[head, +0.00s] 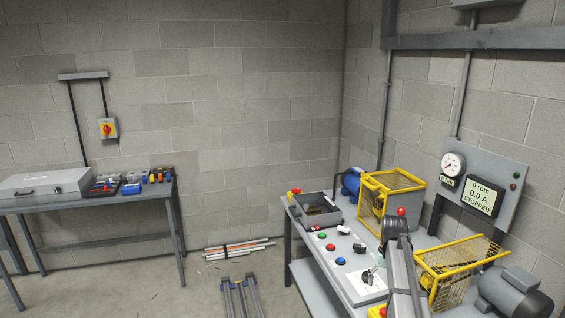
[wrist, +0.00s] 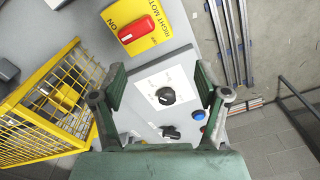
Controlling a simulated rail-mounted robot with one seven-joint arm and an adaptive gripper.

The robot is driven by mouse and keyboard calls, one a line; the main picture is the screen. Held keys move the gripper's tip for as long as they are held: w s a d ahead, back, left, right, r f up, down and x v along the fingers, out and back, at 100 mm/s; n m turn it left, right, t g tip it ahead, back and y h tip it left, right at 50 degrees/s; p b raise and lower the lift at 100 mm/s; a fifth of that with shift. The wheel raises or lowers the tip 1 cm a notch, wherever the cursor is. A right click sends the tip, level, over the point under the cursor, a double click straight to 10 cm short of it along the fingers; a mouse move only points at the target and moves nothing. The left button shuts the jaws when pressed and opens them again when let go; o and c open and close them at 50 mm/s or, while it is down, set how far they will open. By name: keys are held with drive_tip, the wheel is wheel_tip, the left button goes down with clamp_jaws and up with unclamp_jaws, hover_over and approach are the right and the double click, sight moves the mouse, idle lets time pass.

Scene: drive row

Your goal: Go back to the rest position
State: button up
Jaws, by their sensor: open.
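My gripper (wrist: 160,78) is open and empty in the wrist view, its two green-padded fingers apart. A black rotary knob (wrist: 166,96) on a white plate (wrist: 150,84) shows between the fingers; I cannot tell how far below them it is. A red switch handle (wrist: 137,30) on a yellow plate marked ON and RIGHT MOT (wrist: 165,15) lies beyond the fingertips. In the head view my arm reaches up over the right bench (head: 312,268), hiding part of its panel.
Yellow mesh guards (head: 392,190) and (head: 455,262) stand on the bench, one by a grey motor (head: 512,292). A display (head: 485,197) reads 0 rpm, 0.0 A, STOPPED. A grey bin (head: 316,210) is at the bench's far end. A left bench (head: 90,201) stands apart across open floor.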

drive_tip(key=s+a+f+n, duration=0.1)
drive_tip(key=s+a+f, duration=0.7)
drive_tip(key=s+f, duration=0.3)
drive_tip(key=s+a+f+n, duration=0.1)
drive_tip(key=s+a+f, duration=0.8)
drive_tip(key=s, duration=0.5)
drive_tip(key=s+f+g+b, duration=0.6)
drive_tip(key=s+f+b, duration=0.4)
drive_tip(key=s+f, duration=1.9)
drive_tip(key=shift+s+a+f+g, duration=0.15)
drive_tip(key=shift+s+g, duration=0.2)
drive_tip(key=shift+g, duration=0.05)
